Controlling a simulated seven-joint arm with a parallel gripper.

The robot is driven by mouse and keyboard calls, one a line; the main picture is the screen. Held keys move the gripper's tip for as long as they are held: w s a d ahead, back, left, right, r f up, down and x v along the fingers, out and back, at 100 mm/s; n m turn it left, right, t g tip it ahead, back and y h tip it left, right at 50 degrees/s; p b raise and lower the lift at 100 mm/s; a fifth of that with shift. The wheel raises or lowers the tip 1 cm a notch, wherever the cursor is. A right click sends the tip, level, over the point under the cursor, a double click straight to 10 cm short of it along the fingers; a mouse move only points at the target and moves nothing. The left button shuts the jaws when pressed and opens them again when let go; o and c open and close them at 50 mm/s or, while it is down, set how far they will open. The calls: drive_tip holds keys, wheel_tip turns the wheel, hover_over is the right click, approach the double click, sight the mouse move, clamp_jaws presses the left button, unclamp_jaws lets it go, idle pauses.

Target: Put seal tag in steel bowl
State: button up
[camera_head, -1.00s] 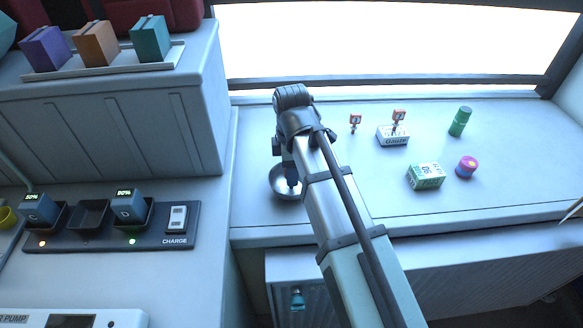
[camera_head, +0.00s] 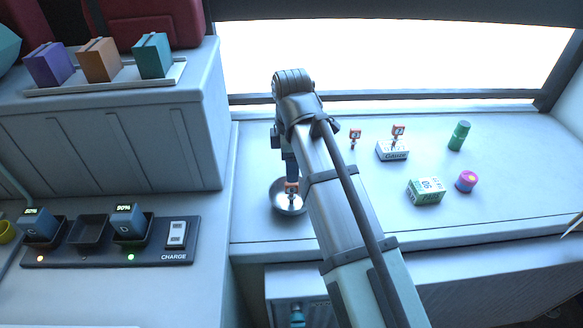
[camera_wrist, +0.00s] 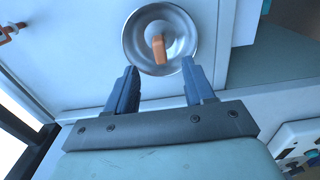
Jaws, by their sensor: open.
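The steel bowl (camera_head: 279,204) stands on the light counter near its front left, partly hidden by my arm in the head view. An orange-red seal tag (camera_head: 291,188) is in the bowl. In the wrist view the orange tag (camera_wrist: 158,50) shows inside the bowl (camera_wrist: 133,38), just beyond my fingertips. My gripper (camera_wrist: 159,76) is open, its two fingers apart and empty, on the near side of the bowl in that view. In the head view my gripper (camera_head: 290,174) is just above the bowl and the tag.
Another red tag (camera_head: 355,134) stands on the counter, and one (camera_head: 398,130) is at the white gauze box (camera_head: 393,151). A green-white box (camera_head: 426,191), a pink-blue round item (camera_head: 466,181) and a green bottle (camera_head: 459,136) stand to the right. A charger (camera_head: 95,245) is at left.

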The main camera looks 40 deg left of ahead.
idle(0.4)
drive_tip(key=w+d+f+m, duration=0.2)
drive_tip(key=w+d, duration=0.4)
drive_tip(key=d, duration=0.3)
drive_tip(key=w+d+f+m+h, duration=0.1)
drive_tip(key=w+d+f+m, duration=0.1)
drive_tip(key=w+d, duration=0.45)
drive_tip(key=w+d+f+m, duration=0.15)
drive_tip(key=w+d, duration=0.25)
drive_tip(key=d, duration=0.7)
drive_tip(key=d+f+m+g, duration=0.1)
drive_tip(key=d+f+m, duration=0.2)
drive_tip(key=d, duration=1.2)
drive_tip(key=d+f+m+g, duration=0.1)
drive_tip(key=d+f+m, duration=0.3)
drive_tip(key=d, duration=1.1)
drive_tip(key=s+f+m+g, duration=0.1)
drive_tip(key=s+f+m, duration=0.25)
drive_tip(key=f, duration=0.95)
drive_tip(key=s+f+m+g, duration=0.1)
drive_tip(key=s+f+m, duration=0.3)
drive_tip(key=f, duration=0.9)
drive_tip(key=s+a+f+m+g+y, duration=0.1)
drive_tip(key=s+f+m, duration=0.6)
drive_tip(key=s+f, duration=1.2)
drive_tip(key=s+a+g, duration=0.1)
drive_tip(key=s, duration=0.3)
drive_tip(key=shift+f+g, duration=0.4)
